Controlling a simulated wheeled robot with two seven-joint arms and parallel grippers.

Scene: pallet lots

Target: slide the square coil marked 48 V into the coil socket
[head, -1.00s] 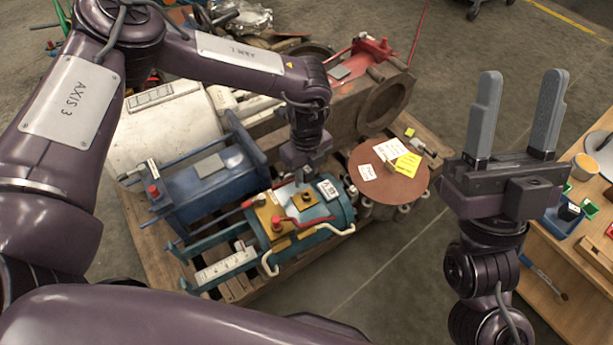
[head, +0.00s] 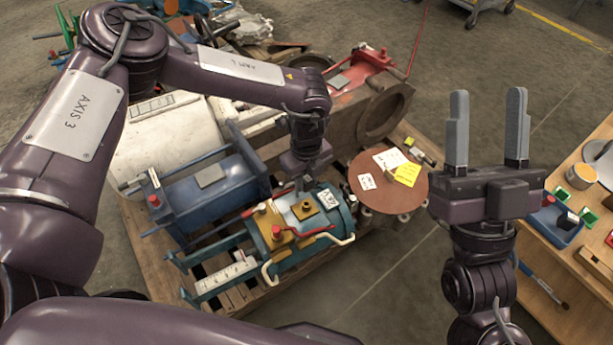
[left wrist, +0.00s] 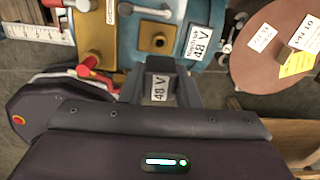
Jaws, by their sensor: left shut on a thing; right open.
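My left gripper (head: 303,186) is shut on the square coil (left wrist: 160,88), whose 48 V label faces the left wrist camera between the fingers. In the head view the gripper points down just behind a teal machine (head: 335,232), and the coil is hardly visible. The gold square socket (head: 305,207) with a dark hole is on top of the machine, beside a 48 V label (left wrist: 198,42). In the left wrist view the socket (left wrist: 155,38) lies just beyond the coil, apart from it in the picture; the height gap is unclear. My right gripper (head: 488,95) is open and empty.
A blue machine (head: 210,185) and a brown disc with notes (head: 370,192) share the pallet. A wooden bench (head: 545,285) is at the right.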

